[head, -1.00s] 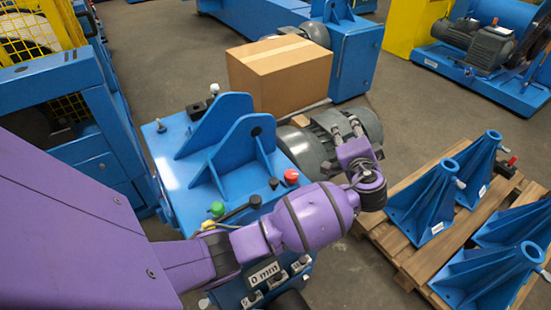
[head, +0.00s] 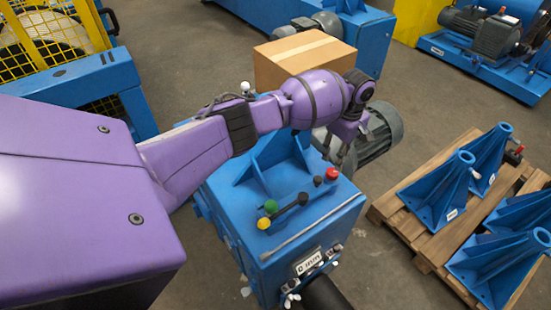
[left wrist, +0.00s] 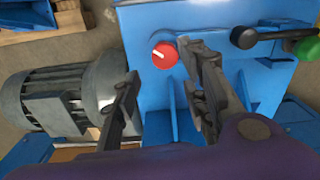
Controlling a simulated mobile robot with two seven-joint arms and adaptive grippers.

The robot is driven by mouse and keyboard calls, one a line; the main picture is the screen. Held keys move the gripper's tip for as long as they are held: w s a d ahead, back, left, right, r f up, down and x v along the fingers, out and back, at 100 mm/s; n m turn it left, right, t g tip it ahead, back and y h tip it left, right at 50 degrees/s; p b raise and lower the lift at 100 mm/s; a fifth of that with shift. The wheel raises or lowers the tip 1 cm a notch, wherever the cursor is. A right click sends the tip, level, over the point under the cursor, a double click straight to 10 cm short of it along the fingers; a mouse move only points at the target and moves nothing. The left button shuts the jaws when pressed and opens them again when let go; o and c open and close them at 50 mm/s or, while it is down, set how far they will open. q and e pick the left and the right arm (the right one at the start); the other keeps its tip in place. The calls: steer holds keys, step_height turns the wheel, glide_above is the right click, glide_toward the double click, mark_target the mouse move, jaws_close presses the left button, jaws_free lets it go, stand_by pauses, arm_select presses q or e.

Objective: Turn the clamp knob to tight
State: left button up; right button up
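A round red knob (head: 332,174) with a white pointer line sits on the blue machine's top; I read no label on it. In the left wrist view the red knob (left wrist: 164,54) shows near the fingertips, its line tilted. My left gripper (head: 338,150) hangs just behind the red knob in the head view. In the left wrist view my left gripper (left wrist: 165,66) has its fingers apart with nothing held. The knob lies between or just beyond the tips; contact cannot be told. My right gripper is not in view.
A black knob (head: 318,181) and a lever (head: 288,211) with green and yellow knobs sit nearby on the blue machine (head: 335,215). A blue bracket (head: 262,165), grey motor (head: 378,135) and cardboard box (head: 295,60) stand behind. A pallet (head: 415,235) with blue stands is right.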

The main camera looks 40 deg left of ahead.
mark_target(332, 174)
arm_select(q)
step_height(332, 174, down, 8)
steer(key=shift+r+b, duration=0.25)
steer(key=shift+b, duration=0.45)
steer(key=shift+a, duration=0.1)
steer(key=shift+w+r, duration=0.1)
steer(key=shift+r, duration=0.1)
jaws_close()
